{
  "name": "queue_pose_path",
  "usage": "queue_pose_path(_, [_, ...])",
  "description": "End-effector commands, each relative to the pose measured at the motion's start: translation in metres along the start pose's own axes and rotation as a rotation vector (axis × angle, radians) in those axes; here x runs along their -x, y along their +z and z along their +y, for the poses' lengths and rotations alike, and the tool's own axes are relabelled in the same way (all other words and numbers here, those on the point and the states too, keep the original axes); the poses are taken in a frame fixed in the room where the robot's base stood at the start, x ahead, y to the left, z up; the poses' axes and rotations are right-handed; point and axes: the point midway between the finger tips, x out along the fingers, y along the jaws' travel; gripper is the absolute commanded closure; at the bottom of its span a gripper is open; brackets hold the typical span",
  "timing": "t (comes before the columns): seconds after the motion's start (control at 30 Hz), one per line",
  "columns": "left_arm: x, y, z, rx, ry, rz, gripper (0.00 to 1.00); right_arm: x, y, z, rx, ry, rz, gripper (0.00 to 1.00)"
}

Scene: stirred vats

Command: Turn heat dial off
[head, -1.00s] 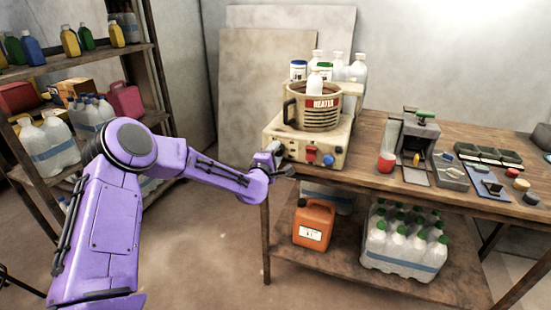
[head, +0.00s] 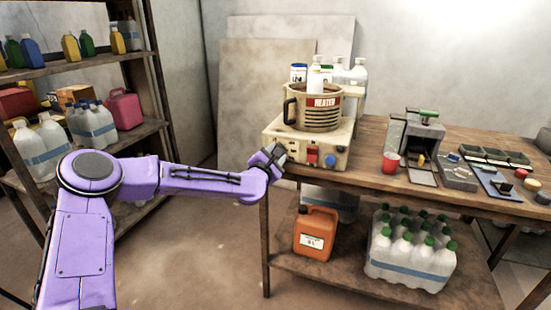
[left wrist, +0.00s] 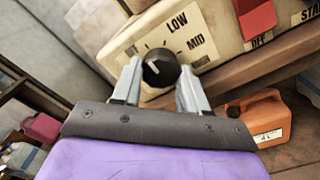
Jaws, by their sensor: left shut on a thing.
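The heat dial (left wrist: 160,68) is a round black knob on the front panel of the cream heater base (head: 318,152). In the left wrist view it sits between the two fingers of my left gripper (left wrist: 158,82), which is shut on it. LOW and MID labels (left wrist: 186,30) show beside the dial; its pointer setting is hard to read. In the head view my left gripper (head: 275,158) is at the left end of the heater's front and hides the dial. The heater pot (head: 318,112) stands on the base. My right gripper is not in view.
A red switch (head: 312,155) and a blue knob (head: 330,160) are on the same front panel. An orange canister (head: 316,232) and bottle packs are on the lower shelf.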

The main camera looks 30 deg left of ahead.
Motion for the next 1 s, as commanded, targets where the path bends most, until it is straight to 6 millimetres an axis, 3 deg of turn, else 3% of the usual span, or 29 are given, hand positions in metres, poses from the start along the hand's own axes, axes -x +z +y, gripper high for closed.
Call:
queue_pose_path(0.47, [0.0,-0.001,-0.001,0.014,-0.002,0.002,0.87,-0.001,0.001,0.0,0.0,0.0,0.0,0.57])
queue_pose_path(0.5, [0.0,-0.001,-0.001,0.014,-0.002,0.002,0.44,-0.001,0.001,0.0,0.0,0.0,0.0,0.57])
queue_pose_path(0.53, [0.0,-0.001,-0.001,0.014,-0.002,0.002,0.34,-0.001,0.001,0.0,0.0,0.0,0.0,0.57])
queue_pose_path(0.87, [0.003,-0.001,0.0,0.013,0.0,0.001,0.31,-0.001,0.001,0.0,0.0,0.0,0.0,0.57])
queue_pose_path(1.0, [0.025,0.0,0.0,0.019,-0.001,0.0,0.31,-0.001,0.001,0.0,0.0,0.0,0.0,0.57])
